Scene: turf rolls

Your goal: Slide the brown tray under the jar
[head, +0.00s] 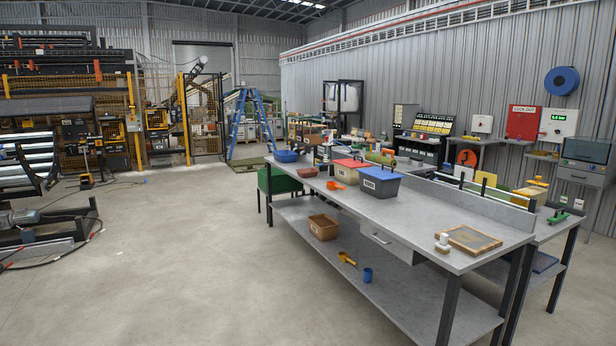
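A brown open-topped tray (323,227) sits on the lower shelf of the long grey workbench, toward its left part. No clear jar shows. A small white piece (444,239) with a brownish lower part stands on the benchtop near the front right; it is too small to tell whether it is a jar. A flat wooden-framed panel (468,239) lies just to its right. A blue cup (367,275) stands on the lower shelf, to the right of the brown tray and nearer. Neither of my grippers is in view.
The grey workbench (410,212) holds a blue-lidded bin (381,181), a red-lidded bin (350,170), an orange scoop (336,185) and a blue bowl (287,156). A yellow scoop (347,259) lies on the lower shelf. The floor (200,250) left of the bench is open.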

